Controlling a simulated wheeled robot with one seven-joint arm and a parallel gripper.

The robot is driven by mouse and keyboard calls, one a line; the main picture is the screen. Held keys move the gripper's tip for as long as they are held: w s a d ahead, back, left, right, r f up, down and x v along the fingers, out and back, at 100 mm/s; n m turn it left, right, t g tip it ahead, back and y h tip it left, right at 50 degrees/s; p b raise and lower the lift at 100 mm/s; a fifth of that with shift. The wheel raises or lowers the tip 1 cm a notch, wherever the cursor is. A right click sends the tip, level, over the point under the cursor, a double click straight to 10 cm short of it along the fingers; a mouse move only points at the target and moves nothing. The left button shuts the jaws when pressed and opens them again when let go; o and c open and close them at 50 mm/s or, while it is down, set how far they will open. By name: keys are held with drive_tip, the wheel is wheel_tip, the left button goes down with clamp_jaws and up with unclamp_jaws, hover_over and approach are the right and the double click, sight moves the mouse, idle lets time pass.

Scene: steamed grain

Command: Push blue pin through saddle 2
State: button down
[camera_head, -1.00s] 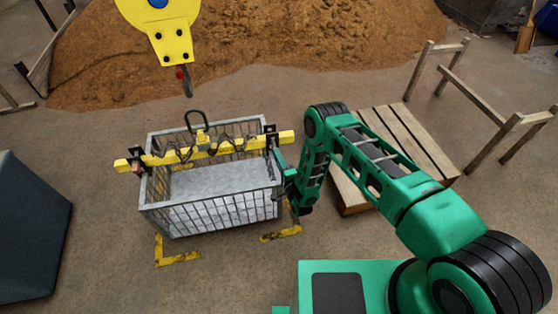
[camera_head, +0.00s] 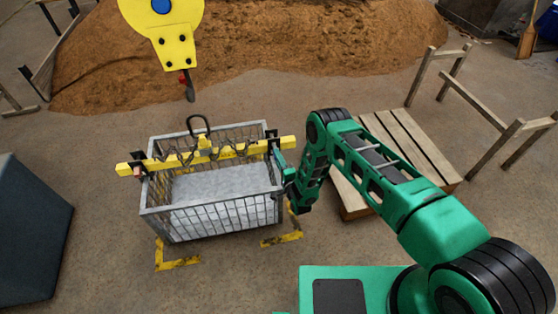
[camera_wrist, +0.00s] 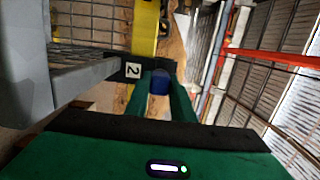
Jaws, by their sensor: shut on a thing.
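The blue pin (camera_wrist: 158,82) sits between the two green fingers of my gripper (camera_wrist: 162,97), which is shut on it. Just beyond it is a dark saddle marked "2" (camera_wrist: 132,70), at the yellow beam (camera_wrist: 145,30). How far the pin sits in the saddle I cannot tell. In the head view, my gripper (camera_head: 283,170) is at the right end of the basket, beside the dark saddle (camera_head: 273,142) near the right end of the yellow beam (camera_head: 236,151). The pin cannot be made out there.
The beam lies across the metal basket (camera_head: 212,221). A yellow crane block (camera_head: 172,52) with a hook (camera_head: 189,90) hangs behind it. A wooden pallet (camera_head: 412,142) lies to the right. A dark block (camera_head: 30,235) stands at left. Yellow floor marks (camera_head: 178,265) show in front.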

drive_tip(key=shift+d+x, duration=0.1)
drive_tip(key=shift+x, duration=0.75)
drive_tip(key=shift+d+x, duration=0.15)
drive_tip(key=shift+x, duration=0.7)
drive_tip(key=shift+w, duration=0.25)
drive_tip(key=c, duration=1.5)
unclamp_jaws()
drive_tip(key=shift+o, duration=0.2)
drive_tip(key=shift+s, duration=0.15)
drive_tip(key=v, duration=1)
drive_tip(key=shift+s, duration=0.25)
drive_tip(key=shift+d, duration=0.1)
